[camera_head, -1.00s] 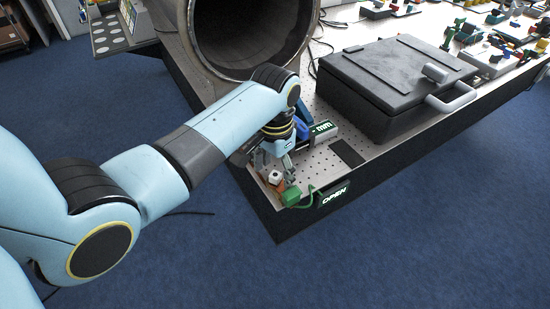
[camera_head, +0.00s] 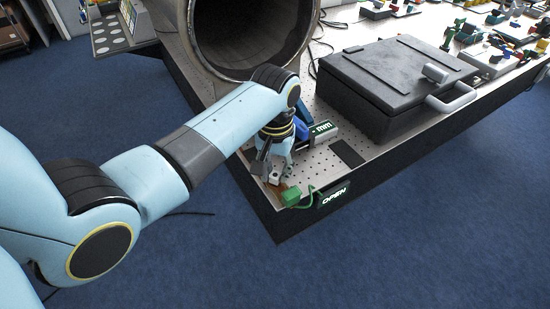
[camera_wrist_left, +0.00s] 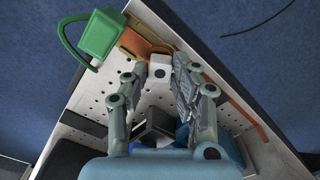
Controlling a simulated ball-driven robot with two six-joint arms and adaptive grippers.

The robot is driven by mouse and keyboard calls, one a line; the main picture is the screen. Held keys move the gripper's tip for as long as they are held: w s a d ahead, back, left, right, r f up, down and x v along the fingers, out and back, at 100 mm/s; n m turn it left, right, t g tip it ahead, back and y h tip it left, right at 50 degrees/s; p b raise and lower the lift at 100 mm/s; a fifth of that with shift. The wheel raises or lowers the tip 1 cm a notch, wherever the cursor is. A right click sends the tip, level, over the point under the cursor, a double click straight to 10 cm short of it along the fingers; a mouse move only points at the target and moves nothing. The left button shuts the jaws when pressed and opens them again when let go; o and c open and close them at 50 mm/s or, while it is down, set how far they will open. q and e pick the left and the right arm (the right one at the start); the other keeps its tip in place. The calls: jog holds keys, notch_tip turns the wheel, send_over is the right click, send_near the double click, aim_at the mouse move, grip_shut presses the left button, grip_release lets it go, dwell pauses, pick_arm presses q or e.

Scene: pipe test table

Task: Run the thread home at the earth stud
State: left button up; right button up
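A pale block-like nut (camera_wrist_left: 159,70) with a dark hole in its face sits at the table's corner, beside a copper-orange strip (camera_wrist_left: 137,44). In the head view the nut (camera_head: 274,178) shows just below the fingers. The stud itself cannot be made out. A green clamp-like block (camera_wrist_left: 99,34) with a green lead adjoins the strip; it also shows in the head view (camera_head: 291,197). My left gripper (camera_wrist_left: 154,68) is open, its fingers on either side of the nut, with a visible gap on the left; contact on the right is unclear. My right gripper is out of view.
A lit OPEN sign (camera_head: 335,197) is on the table's front edge. A white-and-green box (camera_head: 323,131) lies close behind my gripper. A black lidded case (camera_head: 395,80) and a large pipe (camera_head: 250,75) take up the table further back.

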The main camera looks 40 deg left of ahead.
pick_arm(q)
grip_shut()
jog(key=m, duration=0.4)
jog(key=shift+m, duration=0.6)
jog(key=m, duration=0.4)
jog(key=shift+m, duration=0.6)
jog(key=m, duration=0.2)
jog(key=shift+m, duration=0.4)
jog(key=shift+f+m, duration=0.1)
jog(key=shift+m, duration=1.1)
